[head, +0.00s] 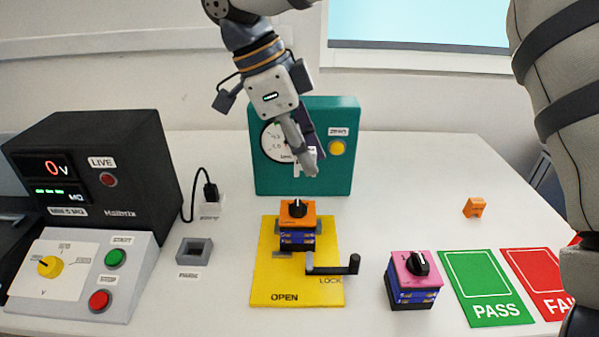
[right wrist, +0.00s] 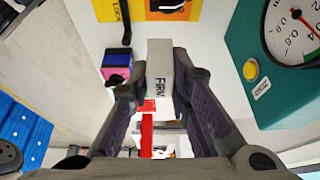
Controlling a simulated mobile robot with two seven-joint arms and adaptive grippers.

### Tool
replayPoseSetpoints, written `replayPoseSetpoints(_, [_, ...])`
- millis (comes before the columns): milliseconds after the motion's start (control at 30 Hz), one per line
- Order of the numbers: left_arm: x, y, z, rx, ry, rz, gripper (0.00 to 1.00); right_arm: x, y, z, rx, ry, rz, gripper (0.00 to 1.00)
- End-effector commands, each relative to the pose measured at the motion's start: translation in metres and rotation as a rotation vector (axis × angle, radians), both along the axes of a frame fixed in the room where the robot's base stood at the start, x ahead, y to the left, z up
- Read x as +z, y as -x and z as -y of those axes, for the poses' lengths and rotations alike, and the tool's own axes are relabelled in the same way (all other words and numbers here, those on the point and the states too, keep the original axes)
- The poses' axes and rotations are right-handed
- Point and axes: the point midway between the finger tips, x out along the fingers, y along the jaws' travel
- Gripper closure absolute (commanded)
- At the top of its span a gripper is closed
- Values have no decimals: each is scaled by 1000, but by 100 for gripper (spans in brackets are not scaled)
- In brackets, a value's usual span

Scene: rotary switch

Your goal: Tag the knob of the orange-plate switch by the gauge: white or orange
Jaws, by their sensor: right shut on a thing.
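The orange-plate switch (head: 298,222) stands on the yellow clamp board (head: 270,270); its black knob (head: 297,208) carries no tag. Part of its orange plate shows at the top of the right wrist view (right wrist: 182,14). My right gripper (head: 309,163) is shut on a white block (right wrist: 159,65) lettered "FIRM", held in the air in front of the teal gauge box (head: 300,185). The gauge dial (head: 270,141) is partly hidden by the gripper in the head view; its red needle shows in the right wrist view (right wrist: 303,22). An orange block (head: 473,208) lies on the table. My left gripper is out of view.
A pink-plate switch (head: 412,280) stands right of the board's black crank handle (head: 335,266). The green PASS mat (head: 487,287) and red FAIL mat (head: 540,280) lie at the right. A meter box (head: 110,160) and button panel (head: 85,275) stand left.

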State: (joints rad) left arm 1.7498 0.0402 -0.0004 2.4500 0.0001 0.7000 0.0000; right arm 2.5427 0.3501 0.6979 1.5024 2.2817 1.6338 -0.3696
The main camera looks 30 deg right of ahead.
Motion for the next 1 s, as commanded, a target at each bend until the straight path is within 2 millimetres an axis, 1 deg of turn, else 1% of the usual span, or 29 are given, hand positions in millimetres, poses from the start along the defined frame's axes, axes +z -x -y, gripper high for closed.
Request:
replayPoseSetpoints(133, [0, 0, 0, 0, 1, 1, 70, 2, -5, 6, -19, 2, -3, 98])
replayPoseSetpoints(533, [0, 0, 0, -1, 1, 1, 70, 1, -5, 7, -25, 1, -2, 98])
replayPoseSetpoints(633, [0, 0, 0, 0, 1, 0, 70, -7, -5, 8, -25, 2, -3, 98])
replayPoseSetpoints(900, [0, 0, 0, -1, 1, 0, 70, -40, -5, 8, -24, 1, -4, 98])
replayPoseSetpoints(1000, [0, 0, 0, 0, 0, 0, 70, -48, -5, 7, -25, 1, -4, 98])
